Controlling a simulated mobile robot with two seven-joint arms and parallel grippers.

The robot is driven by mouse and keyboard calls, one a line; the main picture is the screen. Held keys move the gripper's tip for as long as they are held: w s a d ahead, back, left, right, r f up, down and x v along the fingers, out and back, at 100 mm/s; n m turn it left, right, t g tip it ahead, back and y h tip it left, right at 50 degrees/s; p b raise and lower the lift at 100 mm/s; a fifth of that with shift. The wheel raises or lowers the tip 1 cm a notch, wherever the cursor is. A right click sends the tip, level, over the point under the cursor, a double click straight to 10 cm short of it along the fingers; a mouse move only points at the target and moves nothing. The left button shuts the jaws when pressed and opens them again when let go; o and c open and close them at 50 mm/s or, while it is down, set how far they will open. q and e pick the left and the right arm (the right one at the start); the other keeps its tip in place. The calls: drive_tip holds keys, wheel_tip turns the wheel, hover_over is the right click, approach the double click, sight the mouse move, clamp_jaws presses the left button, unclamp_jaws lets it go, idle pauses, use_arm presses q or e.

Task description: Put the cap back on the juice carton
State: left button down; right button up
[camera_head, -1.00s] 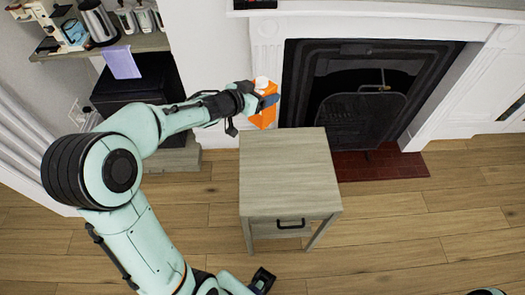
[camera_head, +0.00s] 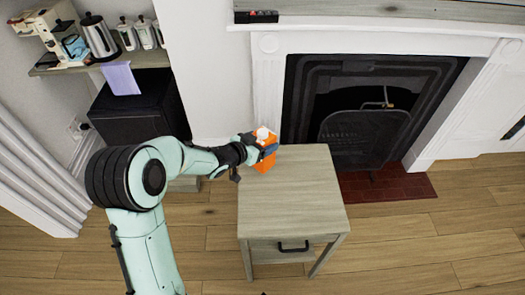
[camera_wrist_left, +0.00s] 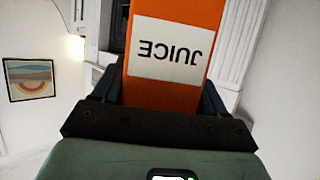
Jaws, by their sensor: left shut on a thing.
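The orange juice carton (camera_head: 262,163) is at the back left corner of the small wooden table. It leans to the right in the head view, and I cannot tell whether its base touches the tabletop. A white piece (camera_head: 263,133) shows at its top; I cannot tell whether it is the spout or the cap. No loose cap shows. My left gripper (camera_head: 268,151) is shut around the carton's sides. The left wrist view shows the carton (camera_wrist_left: 165,94) between the fingers, its JUICE label upside down. My right gripper is not in view.
The wooden table (camera_head: 293,203) has a bare top. Behind it stands the white fireplace surround (camera_head: 268,90) with a dark grate (camera_head: 362,138). A shelf with a kettle (camera_head: 98,37) and bottles is at the back left. Open floor lies to the right.

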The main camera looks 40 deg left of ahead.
sight(262, 167)
use_arm(q)
drive_tip(key=shift+r, duration=0.1)
drive_tip(key=shift+f+b, duration=0.5)
drive_tip(key=shift+f, duration=1.65)
drive_tip(key=shift+f, duration=0.1)
drive_tip(key=shift+c, duration=0.2)
unclamp_jaws()
drive_tip(key=shift+f, duration=0.1)
